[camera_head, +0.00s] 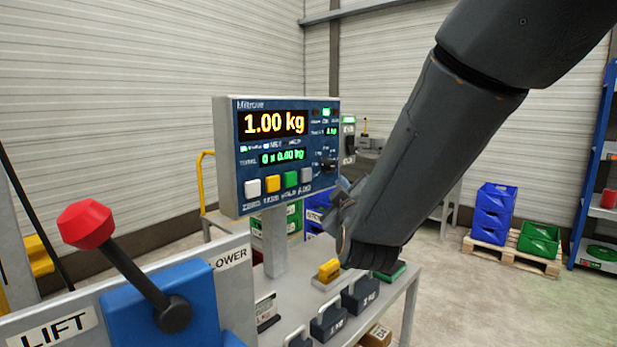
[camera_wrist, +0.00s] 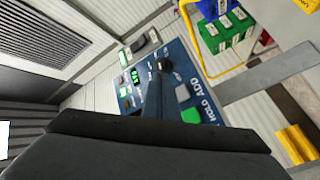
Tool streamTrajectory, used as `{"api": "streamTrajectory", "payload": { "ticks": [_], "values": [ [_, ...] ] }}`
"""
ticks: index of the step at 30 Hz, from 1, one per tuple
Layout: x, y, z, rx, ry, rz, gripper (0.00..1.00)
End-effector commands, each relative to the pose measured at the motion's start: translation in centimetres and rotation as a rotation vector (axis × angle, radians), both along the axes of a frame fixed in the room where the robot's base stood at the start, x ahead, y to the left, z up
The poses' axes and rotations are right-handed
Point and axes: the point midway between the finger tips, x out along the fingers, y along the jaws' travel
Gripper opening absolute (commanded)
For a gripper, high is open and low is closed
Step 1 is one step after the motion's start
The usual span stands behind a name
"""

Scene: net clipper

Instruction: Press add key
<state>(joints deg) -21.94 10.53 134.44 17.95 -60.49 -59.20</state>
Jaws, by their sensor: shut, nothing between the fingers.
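The add key (camera_head: 307,175) is the grey square key at the right end of the key row on the blue indicator panel (camera_head: 230,160). In the wrist view the grey add key (camera_wrist: 183,93) sits beside the ADD label, above the green hold key (camera_wrist: 193,115). My gripper (camera_head: 343,188) is shut and empty, just right of the panel in the head view. In the wrist view its fingers (camera_wrist: 155,90) point at the panel, left of the add key. Contact with the panel cannot be told. The display reads 1.00 kg, with a total line beneath.
A dark knob (camera_head: 329,164) is on the panel above the add key. White (camera_head: 252,188), yellow (camera_head: 273,184) and green keys (camera_head: 291,180) line up to its left. Weights (camera_head: 329,322) stand on the bench below. A red-knobbed lever (camera_head: 86,224) is at front left.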

Motion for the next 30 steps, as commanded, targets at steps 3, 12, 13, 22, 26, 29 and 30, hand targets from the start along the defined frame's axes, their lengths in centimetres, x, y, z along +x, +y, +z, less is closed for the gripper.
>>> {"api": "streamTrajectory", "payload": {
  "ticks": [3, 12, 13, 22, 26, 29, 30],
  "values": [
    [0.9, 1.3, -0.1, 0.0, 0.0, 0.001, 0.0],
    [3.3, 4.3, -0.1, 0.001, 0.002, 0.001, 0.0],
    [3.5, 4.6, -0.1, 0.001, 0.002, 0.001, 0.0],
    [4.5, 5.9, 0.0, 0.0, 0.0, 0.0, 0.0],
    [4.6, 5.9, 0.0, 0.0, 0.0, 0.0, 0.0],
    [4.6, 5.9, 0.0, 0.0, 0.0, 0.0, 0.0],
    [4.6, 5.9, 0.0, 0.0, 0.0, 0.0, 0.0]
  ]
}}
